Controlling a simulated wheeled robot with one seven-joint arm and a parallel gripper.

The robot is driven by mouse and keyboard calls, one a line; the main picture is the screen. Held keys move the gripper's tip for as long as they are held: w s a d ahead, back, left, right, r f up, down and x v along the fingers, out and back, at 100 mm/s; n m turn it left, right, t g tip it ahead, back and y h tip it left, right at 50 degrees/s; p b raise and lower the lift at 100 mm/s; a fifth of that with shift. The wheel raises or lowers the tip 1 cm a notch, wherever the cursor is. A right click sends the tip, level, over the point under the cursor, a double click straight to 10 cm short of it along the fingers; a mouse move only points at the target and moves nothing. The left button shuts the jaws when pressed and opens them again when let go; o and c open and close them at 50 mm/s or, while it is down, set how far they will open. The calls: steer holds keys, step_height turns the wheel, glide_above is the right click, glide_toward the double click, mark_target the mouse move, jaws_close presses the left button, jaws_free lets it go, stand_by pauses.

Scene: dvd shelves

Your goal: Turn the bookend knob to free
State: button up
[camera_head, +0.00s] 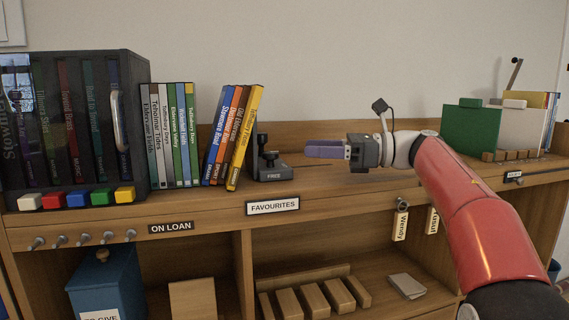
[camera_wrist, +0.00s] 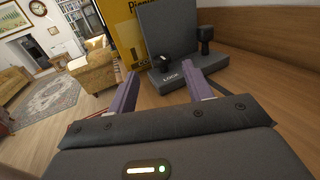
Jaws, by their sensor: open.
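A taller black post with a wide top (camera_wrist: 205,40) stands at the base's right end. My gripper (camera_head: 310,149) is open and empty, right of the bookend. In the wrist view its purple fingers (camera_wrist: 163,82) point at the base, apparently short of the knob.
Leaning books (camera_head: 237,137) rest left of the bookend, with upright books and a black case (camera_head: 134,120) further left. A green block (camera_head: 468,130) and more books stand at the far right. The shelf top right of the bookend is clear beneath my arm. Key tags (camera_head: 400,226) hang from the front edge.

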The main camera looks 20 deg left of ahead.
mark_target(282, 167)
steer(key=shift+s+a+f, duration=0.1)
steer(key=shift+a+f, duration=0.1)
steer(key=shift+f, duration=0.8)
steer(key=a, duration=0.4)
steer(key=s+a+p, duration=0.1)
steer(key=a, duration=0.2)
steer(key=shift+r, duration=0.2)
steer(key=c, duration=0.9)
steer(key=shift+c, duration=0.2)
steer(key=shift+b, duration=0.4)
